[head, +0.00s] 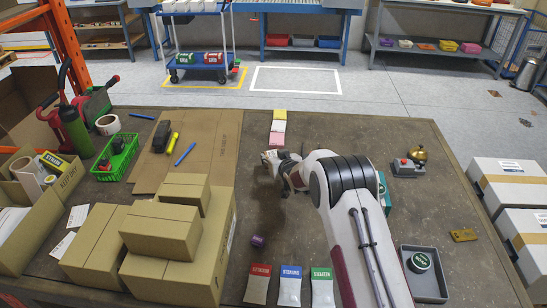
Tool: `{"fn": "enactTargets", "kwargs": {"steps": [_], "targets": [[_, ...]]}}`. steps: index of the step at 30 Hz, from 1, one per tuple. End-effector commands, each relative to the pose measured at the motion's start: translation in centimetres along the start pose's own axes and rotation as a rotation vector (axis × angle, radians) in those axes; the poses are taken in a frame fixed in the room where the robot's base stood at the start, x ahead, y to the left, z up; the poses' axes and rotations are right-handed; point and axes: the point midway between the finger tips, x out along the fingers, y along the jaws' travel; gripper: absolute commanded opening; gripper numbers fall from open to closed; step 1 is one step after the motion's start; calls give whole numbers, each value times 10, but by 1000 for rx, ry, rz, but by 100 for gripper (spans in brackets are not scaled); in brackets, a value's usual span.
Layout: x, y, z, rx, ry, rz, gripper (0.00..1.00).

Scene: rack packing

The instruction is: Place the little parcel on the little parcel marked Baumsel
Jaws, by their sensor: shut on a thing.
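My gripper (273,163) is in the middle of the table, pointing left and away from the camera. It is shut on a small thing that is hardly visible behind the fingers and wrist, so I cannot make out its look. Three little flat parcels lie in a row at the front edge: one with a red label (257,284), one with a blue label (290,287) and one with a green label (322,289). Their printed names are too small to read surely.
Stacked brown boxes (160,232) stand front left. A small purple object (258,241) lies between them and my arm. A grey tray (438,292) with a round dark tin, a brass bell (417,154) and a brass plate (463,234) are on the right. A green basket (119,158) is left.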

Motion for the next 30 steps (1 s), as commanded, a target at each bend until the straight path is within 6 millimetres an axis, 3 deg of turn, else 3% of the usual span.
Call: {"fn": "enactTargets", "kwargs": {"steps": [5,6,7,22,30], "targets": [[1,0,2,0,1,0,17],[1,0,2,0,0,0,47],[1,0,2,0,0,0,55],[0,0,0,0,0,0,56],[-11,0,-1,1,-1,0,56]]}}
